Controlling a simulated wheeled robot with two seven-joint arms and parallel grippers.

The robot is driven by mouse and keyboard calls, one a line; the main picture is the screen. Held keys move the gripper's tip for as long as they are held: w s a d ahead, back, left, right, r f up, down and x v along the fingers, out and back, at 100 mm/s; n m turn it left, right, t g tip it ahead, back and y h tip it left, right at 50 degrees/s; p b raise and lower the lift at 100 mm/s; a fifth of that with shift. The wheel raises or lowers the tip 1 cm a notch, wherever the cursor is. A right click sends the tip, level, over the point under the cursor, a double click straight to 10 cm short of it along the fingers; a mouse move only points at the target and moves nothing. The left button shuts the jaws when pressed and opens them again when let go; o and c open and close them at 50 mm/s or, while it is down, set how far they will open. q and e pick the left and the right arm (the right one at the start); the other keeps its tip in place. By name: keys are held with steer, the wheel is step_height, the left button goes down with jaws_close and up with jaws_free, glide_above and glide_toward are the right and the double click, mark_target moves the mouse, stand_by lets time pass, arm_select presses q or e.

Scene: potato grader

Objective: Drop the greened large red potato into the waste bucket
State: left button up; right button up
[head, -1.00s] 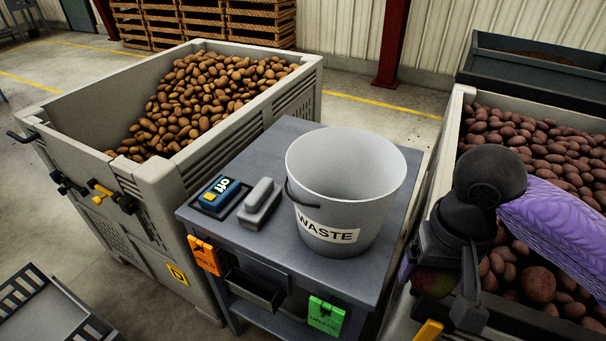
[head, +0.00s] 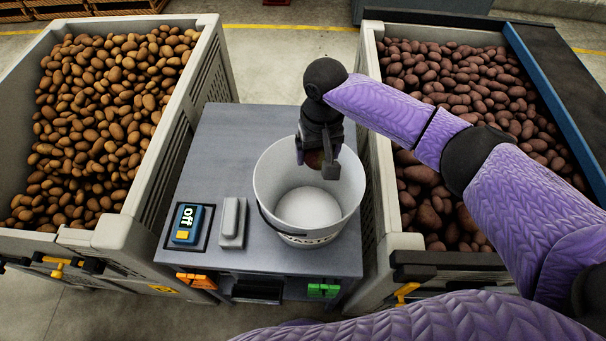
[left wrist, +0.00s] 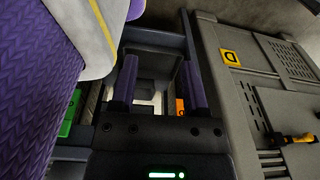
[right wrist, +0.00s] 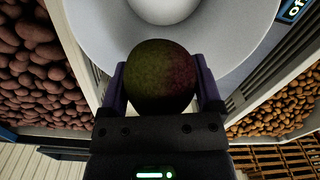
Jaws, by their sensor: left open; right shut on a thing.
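The greened red potato (right wrist: 161,78) is large, round, dark green on one side and reddish on the other. My right gripper (right wrist: 160,88) is shut on it, one finger on each side. In the head view the right gripper (head: 318,160) is over the white waste bucket (head: 262,196), within its rim toward the far side, and mostly hides the potato. The bucket's inside looks empty in the head view. My left gripper (left wrist: 158,85) is open and empty, low in front of the grey table; it is not in the head view.
A crate of brown potatoes (head: 215,70) stands left, a crate of red potatoes (head: 375,120) right, close to the table.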

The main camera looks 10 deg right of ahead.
steer(key=shift+s+f+b, duration=0.15)
steer(key=shift+f+b, duration=0.4)
steer(key=shift+s+f+b, duration=0.15)
steer(key=shift+f+b, duration=0.35)
steer(key=shift+b, duration=0.05)
arm_select(q)
step_height(320, 180, down, 8)
steer(key=s+a+b, duration=0.1)
steer(key=s+b, duration=0.1)
steer(key=b, duration=0.3)
steer(key=shift+a, duration=0.3)
arm_select(e)
step_height(320, 180, down, 4)
steer(key=shift+r, duration=0.15)
arm_select(q)
steer(key=shift+w, duration=0.1)
arm_select(e)
steer(key=o, duration=1.2)
steer(key=shift+c, duration=0.2)
arm_select(q)
steer(key=shift+d, duration=0.3)
steer(key=shift+d, duration=0.1)
